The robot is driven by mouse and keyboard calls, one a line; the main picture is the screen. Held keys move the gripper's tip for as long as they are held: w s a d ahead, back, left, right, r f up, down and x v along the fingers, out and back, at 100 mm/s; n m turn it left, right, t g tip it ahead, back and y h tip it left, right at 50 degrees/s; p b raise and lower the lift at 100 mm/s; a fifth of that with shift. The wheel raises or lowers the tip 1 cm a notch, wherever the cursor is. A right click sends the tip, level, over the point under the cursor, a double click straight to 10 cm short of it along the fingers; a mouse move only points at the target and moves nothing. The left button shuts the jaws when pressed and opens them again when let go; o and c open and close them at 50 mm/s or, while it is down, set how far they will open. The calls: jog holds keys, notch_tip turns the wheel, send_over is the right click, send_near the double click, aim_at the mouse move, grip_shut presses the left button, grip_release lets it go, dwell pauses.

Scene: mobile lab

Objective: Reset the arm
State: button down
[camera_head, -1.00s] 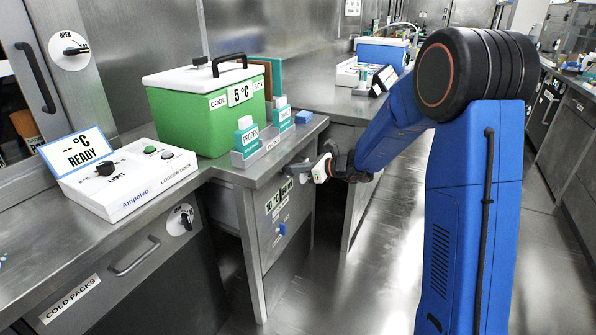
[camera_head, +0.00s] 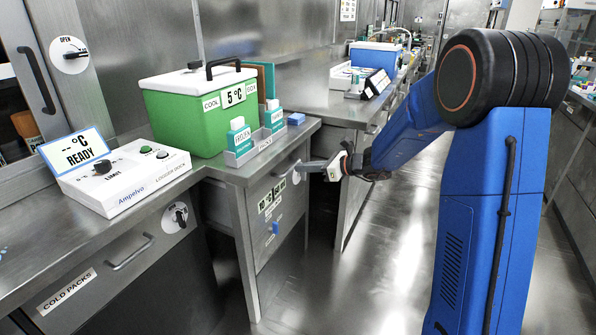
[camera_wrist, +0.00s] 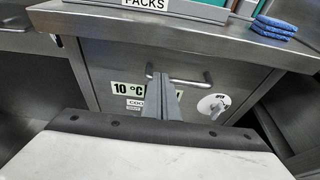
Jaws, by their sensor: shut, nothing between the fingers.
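My gripper (camera_head: 306,167) is at the end of my blue arm, in front of the steel drawer cabinet (camera_head: 250,242) beside the counter. Its fingers are together and empty. In the wrist view, the two closed fingers (camera_wrist: 163,98) point at the front of a drawer (camera_wrist: 112,82) with a bar handle (camera_wrist: 188,81) and a "10 °C" label. The fingers overlap the handle and part of the label in that view. I cannot tell whether they touch the handle.
A green cooler (camera_head: 196,118) with a white lid stands on the counter, near a logger dock (camera_head: 118,178) and a rack of teal packs (camera_head: 258,145). Open floor (camera_head: 385,250) lies right of the cabinet.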

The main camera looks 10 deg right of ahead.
jog(key=s+r+n+g+h, duration=0.2)
jog(key=s+n, duration=0.5)
jog(key=s, duration=0.6)
jog(key=s+r+n+g+h, duration=0.1)
jog(key=s+r+n+g, duration=0.35)
jog(key=s, duration=0.95)
jog(key=s+d+f+n+t+h, duration=0.1)
jog(key=s+d+n+h, duration=0.3)
jog(key=s, duration=0.6)
jog(key=s+d+f+n+t+h, duration=0.2)
jog(key=s+d+f+n+h, duration=0.1)
jog(key=s+d+n, duration=0.6)
jog(key=shift+s+d+h, duration=0.45)
jog(key=shift+s+h, duration=0.45)
jog(key=shift+s, duration=0.25)
